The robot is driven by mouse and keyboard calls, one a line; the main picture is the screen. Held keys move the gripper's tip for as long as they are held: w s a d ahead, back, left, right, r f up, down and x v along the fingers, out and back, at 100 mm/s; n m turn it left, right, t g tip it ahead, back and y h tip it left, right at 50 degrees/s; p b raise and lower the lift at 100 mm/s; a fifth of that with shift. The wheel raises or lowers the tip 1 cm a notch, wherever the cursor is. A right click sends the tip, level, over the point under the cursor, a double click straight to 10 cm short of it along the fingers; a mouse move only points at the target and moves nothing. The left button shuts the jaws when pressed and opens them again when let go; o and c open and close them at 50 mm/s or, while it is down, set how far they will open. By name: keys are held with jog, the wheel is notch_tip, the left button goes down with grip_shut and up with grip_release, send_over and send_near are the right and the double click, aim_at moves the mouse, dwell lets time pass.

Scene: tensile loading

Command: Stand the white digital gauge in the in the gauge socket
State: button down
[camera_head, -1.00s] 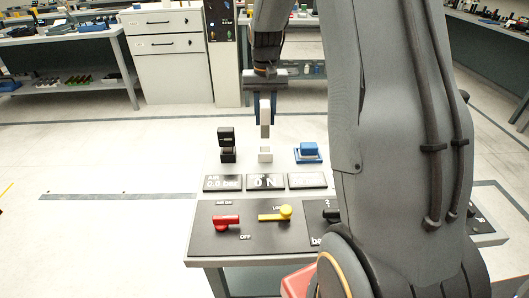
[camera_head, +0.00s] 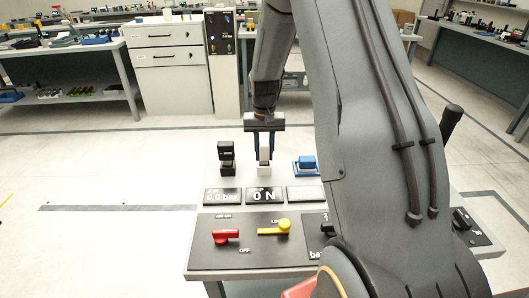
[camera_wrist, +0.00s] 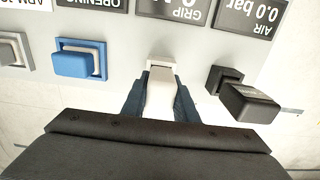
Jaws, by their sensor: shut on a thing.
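The white digital gauge (camera_head: 264,150) is upright between the blue fingers of my gripper (camera_head: 264,158), which is shut on it. In the wrist view the gauge (camera_wrist: 159,98) sits between the two fingers. Its lower end meets the pale gauge socket (camera_wrist: 162,65), behind the middle "0 N" label plate. The socket (camera_head: 263,170) also shows just below the gauge in the head view. The gauge's end looks lined up with the socket and at its opening; how deep it sits I cannot tell. The gauge's face is not visible.
A black gauge (camera_head: 226,153) stands in its holder to the left, and a blue piece (camera_head: 305,163) sits in a holder to the right. Label plates (camera_head: 222,196) and a panel with a red lever (camera_head: 226,236) and a yellow lever (camera_head: 275,228) lie in front.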

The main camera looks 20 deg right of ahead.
jog(key=c, duration=1.4)
grip_release()
jog(key=shift+f, duration=0.1)
notch_tip(320, 180, up, 12)
jog(key=shift+f+b, duration=0.15)
jog(key=shift+b, duration=0.95)
jog(key=shift+a+r, duration=0.1)
jog(key=shift+r, duration=0.1)
jog(key=s+a+f+n, duration=0.2)
jog(key=s+a, duration=0.4)
jog(key=s, duration=0.6)
jog(key=s+a+f+n, duration=0.2)
jog(key=s+a, duration=0.4)
jog(key=s, duration=0.6)
jog(key=shift+s+a+f+n, duration=0.15)
jog(key=shift+s+f+n, duration=0.15)
jog(key=shift+f, duration=0.05)
